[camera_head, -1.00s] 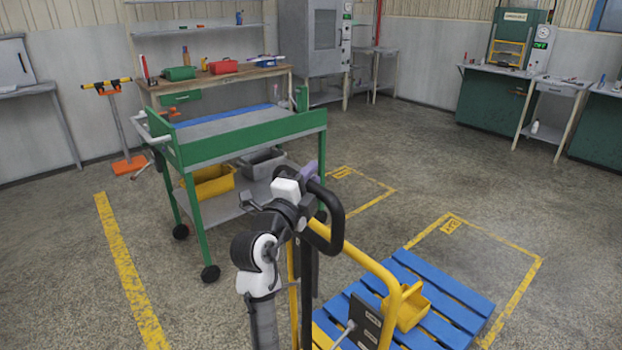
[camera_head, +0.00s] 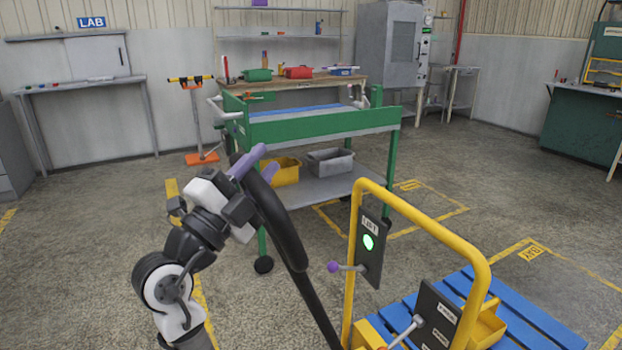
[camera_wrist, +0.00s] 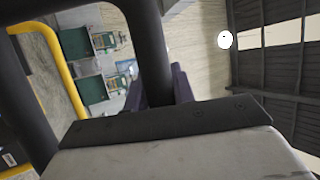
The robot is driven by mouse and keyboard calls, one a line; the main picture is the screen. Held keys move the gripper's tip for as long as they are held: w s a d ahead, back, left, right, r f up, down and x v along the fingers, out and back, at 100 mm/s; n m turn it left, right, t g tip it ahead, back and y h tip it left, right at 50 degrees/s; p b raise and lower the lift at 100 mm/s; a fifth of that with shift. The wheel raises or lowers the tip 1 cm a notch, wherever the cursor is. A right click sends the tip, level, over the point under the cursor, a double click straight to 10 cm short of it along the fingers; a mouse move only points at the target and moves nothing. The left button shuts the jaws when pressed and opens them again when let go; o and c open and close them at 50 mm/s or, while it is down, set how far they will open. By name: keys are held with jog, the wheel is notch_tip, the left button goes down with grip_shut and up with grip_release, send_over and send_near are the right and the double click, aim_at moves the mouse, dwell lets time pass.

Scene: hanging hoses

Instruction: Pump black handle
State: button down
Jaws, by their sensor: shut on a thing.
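The black handle (camera_head: 285,232) is a thick looped bar on a black shaft at the yellow-framed pallet lift. It leans to the left in the head view, over toward my arm. My gripper (camera_head: 255,168) has purple fingers and is shut on the upper end of the handle. In the wrist view the black handle (camera_wrist: 152,55) arches across the picture, and the purple fingers of my gripper (camera_wrist: 160,88) sit on both sides of its bar. The exact contact is partly hidden by the gripper body.
A yellow rail (camera_head: 430,222) carries a LIFT panel (camera_head: 370,250) with a green light and a purple-knobbed lever (camera_head: 335,267). Blue pallet slats (camera_head: 530,310) lie at the right. A green cart (camera_head: 320,128) stands behind. Open floor lies left of my arm.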

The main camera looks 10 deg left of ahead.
jog(key=s+a+f+n+t+b, duration=0.1)
jog(key=s+a+f+b, duration=0.2)
jog(key=a, duration=0.3)
jog(key=s+a+f+n+t+b, duration=0.1)
jog(key=s+a+f+b, duration=0.2)
jog(key=s+a+b, duration=0.2)
jog(key=shift+s+a+f+t+b, duration=0.3)
jog(key=shift+s+a+b, duration=0.1)
jog(key=shift+a+b, duration=0.25)
jog(key=c, duration=1.2)
grip_release()
jog(key=shift+r, duration=0.1)
jog(key=shift+o, duration=0.2)
jog(key=b+v, duration=0.2)
jog(key=v, duration=1.2)
jog(key=shift+d+r, duration=0.1)
jog(key=shift+d, duration=0.05)
